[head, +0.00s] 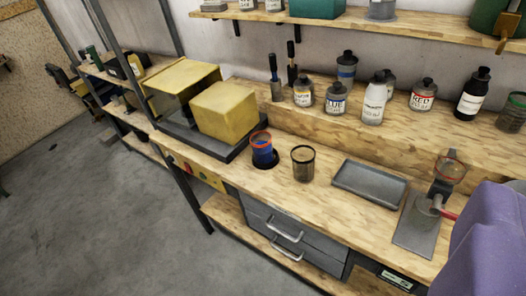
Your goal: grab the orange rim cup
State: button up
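A clear cup with an orange-red rim (261,148) stands on the wooden workbench, left of centre in the head view. It looks blue inside or behind its wall, and a dark round shape lies around its base. A second cup with an orange-red rim (452,170) sits at the right, on or in a small grey stand. A dark-rimmed clear cup (303,163) stands just right of the first cup, apart from it. My gripper's fingers do not show, so its state is hidden.
A grey tray (369,184) lies on the workbench (290,198) between the cups. Yellow blocks (224,112) sit on a dark base at the left. Several paint bottles (374,98) line the raised back ledge. A large purple shape (490,240) blocks the lower right. The grey floor (90,220) at left is clear.

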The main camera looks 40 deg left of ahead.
aim_at(261, 141)
jog(key=i+j+u, duration=0.9)
jog(key=i+u, duration=0.25)
jog(key=i, duration=0.3)
